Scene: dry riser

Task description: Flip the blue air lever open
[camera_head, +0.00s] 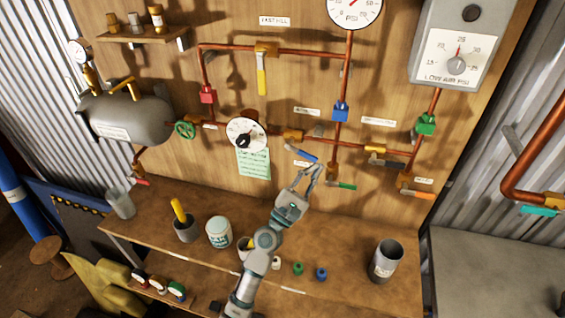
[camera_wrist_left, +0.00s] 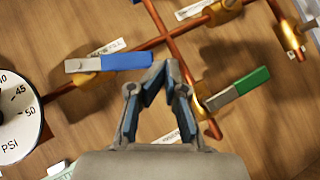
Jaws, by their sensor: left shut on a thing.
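The blue air lever (camera_head: 303,154) is on the copper pipe on the wooden board, right of the round gauge. It slants down to the right in the head view. In the wrist view the lever (camera_wrist_left: 125,61) lies nearly level, with a grey metal part at its left end. My left gripper (camera_head: 314,168) reaches up from below to the lever's right, free end. My right gripper is not in view.
A green-handled lever (camera_wrist_left: 238,88) is just right of my fingers. The pressure gauge (camera_head: 245,133) is to the left. A vertical copper pipe (camera_head: 336,150) runs close by on the right. Cups and a tin (camera_head: 219,232) stand on the bench below.

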